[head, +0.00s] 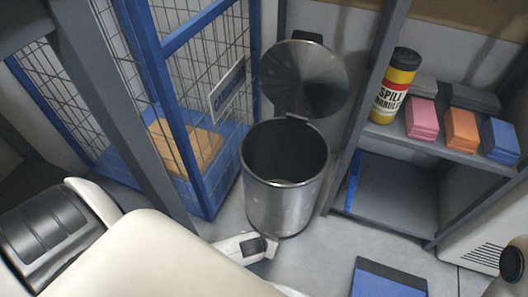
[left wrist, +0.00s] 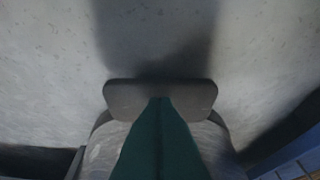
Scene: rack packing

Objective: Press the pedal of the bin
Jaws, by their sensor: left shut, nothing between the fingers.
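The bin (head: 262,205) is a round metal pedal bin standing on the floor in the middle of the head view. Its round lid (head: 305,78) stands open, tilted up at the back, and the dark inside looks empty. My left gripper (head: 270,247) is low at the bin's front foot, shut and empty. In the left wrist view its green fingers (left wrist: 160,102) lie together over a grey rounded bar, which looks like the pedal (left wrist: 125,95). I cannot tell whether they touch it. The pedal is hidden in the head view. My right gripper is not in view.
A blue mesh cage (head: 186,105) stands left of the bin. A grey shelf (head: 430,145) on the right holds a spill granules canister (head: 394,90) and pink, orange and blue packs. A blue flat item (head: 388,281) lies on the floor at front right.

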